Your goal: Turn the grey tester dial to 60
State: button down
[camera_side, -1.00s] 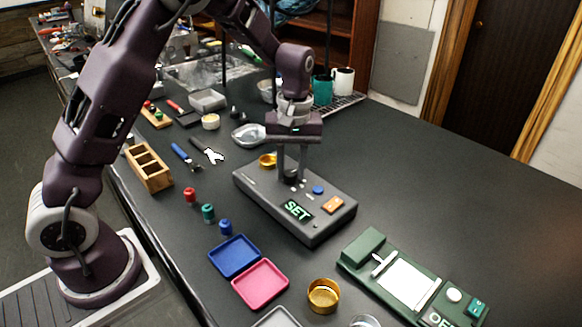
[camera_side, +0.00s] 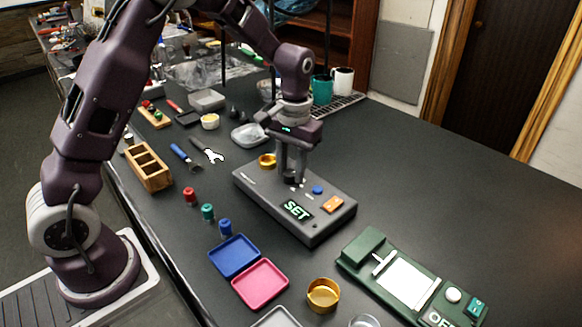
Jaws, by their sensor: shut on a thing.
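The grey tester (camera_side: 300,226) lies on the dark bench in the middle of the side view. Its screen (camera_side: 296,210) reads SET in pale green letters. A blue button (camera_side: 317,190) and an orange switch (camera_side: 333,204) are on its top. My gripper (camera_side: 292,180) points down over the far left part of the tester's top, with its fingers close to the surface. It is shut on the tester's dial, which the fingers mostly hide. The dial's pointer and number marks are too small to read.
A green device (camera_side: 363,248) lies to the right, and a brass cup (camera_side: 323,295) stands in front. Blue (camera_side: 236,256) and pink (camera_side: 260,284) trays lie front left. A wooden box (camera_side: 149,166) stands at left.

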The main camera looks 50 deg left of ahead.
aim_at(292, 173)
dwell(0.4)
jog(key=c, duration=1.1)
grip_release()
jog(key=shift+o, duration=0.2)
notch_tip(292, 173, up, 7)
jog(key=shift+w+d+r, duration=0.1)
jog(key=s+d+r+m+t, duration=0.2)
jog(key=s+r+t, duration=0.1)
jog(key=s+r, duration=0.85)
jog(key=s+d+f+m+t, duration=0.1)
jog(key=s+f+t, duration=0.1)
jog(key=s, duration=1.2)
jog(key=shift+s+d+f+t+h, duration=0.15)
jog(key=shift+s+f+t+h, duration=0.15)
jog(key=shift+s+t, duration=0.1)
